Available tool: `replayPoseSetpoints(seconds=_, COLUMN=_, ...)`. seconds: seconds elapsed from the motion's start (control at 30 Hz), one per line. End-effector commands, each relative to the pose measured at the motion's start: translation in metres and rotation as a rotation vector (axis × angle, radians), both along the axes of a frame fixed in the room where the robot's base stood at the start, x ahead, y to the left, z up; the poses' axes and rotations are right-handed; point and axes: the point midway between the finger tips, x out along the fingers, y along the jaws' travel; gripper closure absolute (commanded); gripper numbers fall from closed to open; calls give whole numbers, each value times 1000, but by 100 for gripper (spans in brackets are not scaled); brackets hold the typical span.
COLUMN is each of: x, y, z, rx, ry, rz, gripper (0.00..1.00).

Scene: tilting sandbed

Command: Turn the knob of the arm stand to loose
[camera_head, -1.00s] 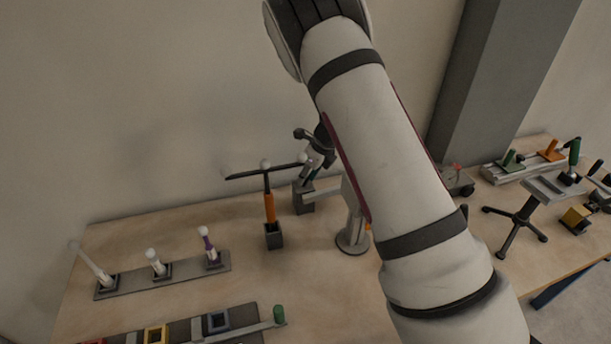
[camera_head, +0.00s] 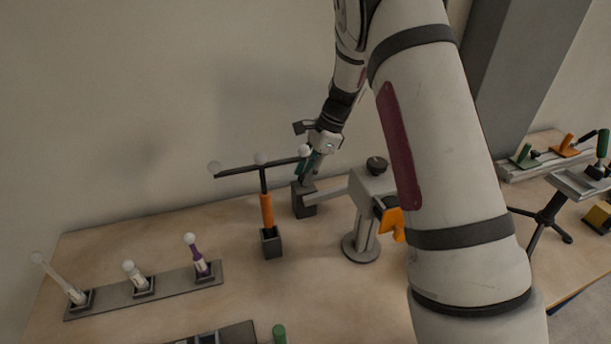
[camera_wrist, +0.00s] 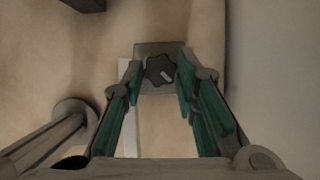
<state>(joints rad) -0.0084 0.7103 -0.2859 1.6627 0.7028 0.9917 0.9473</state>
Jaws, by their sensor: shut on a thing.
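The arm stand (camera_head: 362,190) stands on the table on a round grey base. A pale bar runs left from its head to a dark grey block (camera_head: 304,206). In the wrist view a dark lobed knob (camera_wrist: 160,71) with a pale mark sits on that grey block. My gripper (camera_wrist: 159,68) has its green fingers on either side of the knob and is shut on it. In the head view my gripper (camera_head: 311,164) is above the block and hides the knob there. A black knob (camera_head: 377,164) and an orange lever (camera_head: 393,222) also show on the stand.
A T-shaped post with white balls and an orange grip (camera_head: 267,210) stands close left of my gripper. A grey rack with several white-tipped sticks (camera_head: 143,288) lies at the left. A black tripod stand (camera_head: 549,215) is at the right. The wall is close behind.

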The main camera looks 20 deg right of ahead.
Motion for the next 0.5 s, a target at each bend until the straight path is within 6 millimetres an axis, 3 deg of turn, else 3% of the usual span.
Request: replayPoseSetpoints(seconds=0.5, x=7, y=1, z=-2, rx=-1, ry=-2, rz=486, gripper=100)
